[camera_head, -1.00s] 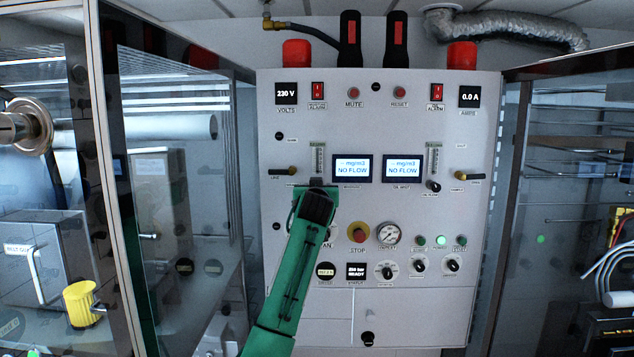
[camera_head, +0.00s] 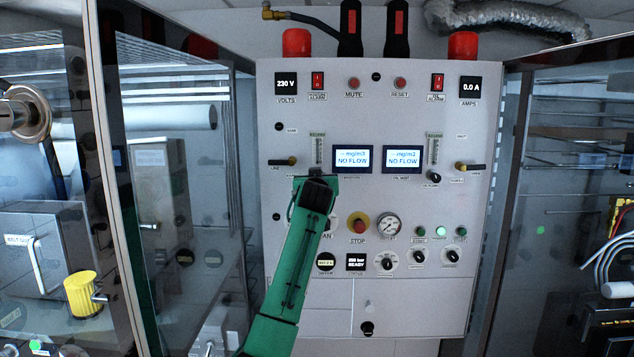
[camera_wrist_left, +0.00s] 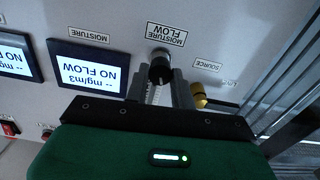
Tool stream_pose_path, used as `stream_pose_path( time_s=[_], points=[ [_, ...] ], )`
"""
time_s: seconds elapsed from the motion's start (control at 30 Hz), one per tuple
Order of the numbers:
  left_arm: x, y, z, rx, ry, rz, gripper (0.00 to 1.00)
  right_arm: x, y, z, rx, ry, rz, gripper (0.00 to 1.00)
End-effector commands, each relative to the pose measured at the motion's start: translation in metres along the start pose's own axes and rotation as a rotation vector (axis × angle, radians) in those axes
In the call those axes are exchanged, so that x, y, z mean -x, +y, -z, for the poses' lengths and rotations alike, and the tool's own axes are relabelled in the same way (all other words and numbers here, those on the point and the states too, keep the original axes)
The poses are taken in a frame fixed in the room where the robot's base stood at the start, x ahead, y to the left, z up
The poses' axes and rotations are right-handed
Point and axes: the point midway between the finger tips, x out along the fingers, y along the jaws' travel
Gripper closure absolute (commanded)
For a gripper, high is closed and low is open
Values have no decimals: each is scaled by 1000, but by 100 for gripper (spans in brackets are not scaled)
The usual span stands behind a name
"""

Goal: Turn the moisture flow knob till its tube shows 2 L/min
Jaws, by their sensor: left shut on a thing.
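The black moisture flow knob (camera_wrist_left: 160,68) sits on the panel under its "MOISTURE FLOW" label (camera_wrist_left: 166,34) in the wrist view. My left gripper (camera_wrist_left: 163,80) is shut on it, one finger on each side. In the head view my left gripper (camera_head: 316,180) covers the knob, just below the left flow tube (camera_head: 318,150). The tube is partly seen between the fingers in the wrist view (camera_wrist_left: 154,95); its reading is too small to make out. The moisture display (camera_head: 352,160) reads "-- mg/m3 NO FLOW". My right gripper is not in view.
A second display (camera_head: 403,160), also "NO FLOW", and a second tube (camera_head: 434,150) with its black knob (camera_head: 433,176) are at right. A brass source valve (camera_wrist_left: 199,98) is close beside my left gripper. A red stop button (camera_head: 359,224) and gauge (camera_head: 389,224) lie lower right.

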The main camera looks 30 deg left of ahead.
Motion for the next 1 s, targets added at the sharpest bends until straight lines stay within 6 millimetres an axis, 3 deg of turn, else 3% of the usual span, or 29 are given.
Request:
stream_pose_path(
  time_s=[0.5,1.0],
  points=[
    [1,0,-3,419,2,-3,98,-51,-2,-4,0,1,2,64],
    [0,-1,-1,878,0,-2,98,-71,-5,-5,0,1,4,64]
  ],
)
